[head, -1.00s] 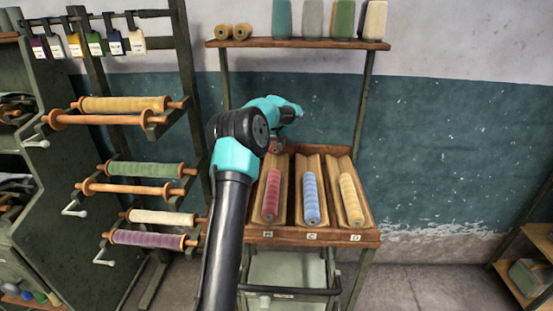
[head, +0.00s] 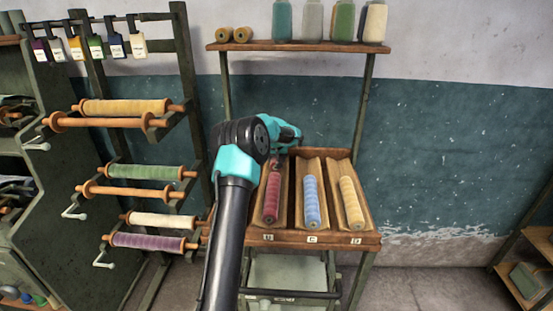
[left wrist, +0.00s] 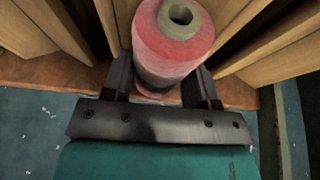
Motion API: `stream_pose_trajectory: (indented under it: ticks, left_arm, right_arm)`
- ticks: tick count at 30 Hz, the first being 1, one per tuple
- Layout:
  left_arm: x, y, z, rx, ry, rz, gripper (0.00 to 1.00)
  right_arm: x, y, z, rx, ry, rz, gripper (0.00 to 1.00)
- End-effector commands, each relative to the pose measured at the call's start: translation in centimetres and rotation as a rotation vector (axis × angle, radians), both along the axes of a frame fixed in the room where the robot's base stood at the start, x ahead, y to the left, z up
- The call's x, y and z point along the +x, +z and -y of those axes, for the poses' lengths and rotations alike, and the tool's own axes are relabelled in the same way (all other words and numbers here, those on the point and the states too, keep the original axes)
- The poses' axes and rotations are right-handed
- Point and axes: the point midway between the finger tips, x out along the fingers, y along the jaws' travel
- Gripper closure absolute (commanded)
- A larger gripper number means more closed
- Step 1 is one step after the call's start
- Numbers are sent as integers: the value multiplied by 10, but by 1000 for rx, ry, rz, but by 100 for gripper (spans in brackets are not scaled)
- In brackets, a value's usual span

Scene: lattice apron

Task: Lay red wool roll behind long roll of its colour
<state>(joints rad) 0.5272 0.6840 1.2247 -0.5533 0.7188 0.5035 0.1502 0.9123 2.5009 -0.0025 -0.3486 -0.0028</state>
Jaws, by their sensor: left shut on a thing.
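My left gripper (left wrist: 166,78) is shut on a red wool roll (left wrist: 175,45) with a pale grey-brown cone end, seen close in the left wrist view. Wooden trough walls stand on both sides of it. In the head view my left gripper (head: 279,154) is at the back of the left trough, partly hidden by my arm. The long red roll (head: 272,198) lies in the front part of that trough. The held roll is mostly hidden in the head view; whether it touches the trough or the long roll cannot be told. My right gripper is not in view.
A long blue roll (head: 312,203) lies in the middle trough and a long yellow roll (head: 351,202) in the right one. A rack with horizontal rolls (head: 145,172) stands at left.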

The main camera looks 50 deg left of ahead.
Motion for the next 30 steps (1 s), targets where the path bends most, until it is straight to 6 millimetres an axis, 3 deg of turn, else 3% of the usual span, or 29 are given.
stream_pose_trajectory:
  ticks: [17,18,26,30]
  left_arm:
    - [0,-8,0,1,0,-1,73]
    - [0,-9,0,0,0,-1,45]
    - [0,-9,0,1,0,-1,21]
    - [0,-9,0,0,0,-1,21]
  right_arm:
    - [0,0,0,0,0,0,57]
    - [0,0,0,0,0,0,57]
    - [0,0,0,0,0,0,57]
    - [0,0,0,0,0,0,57]
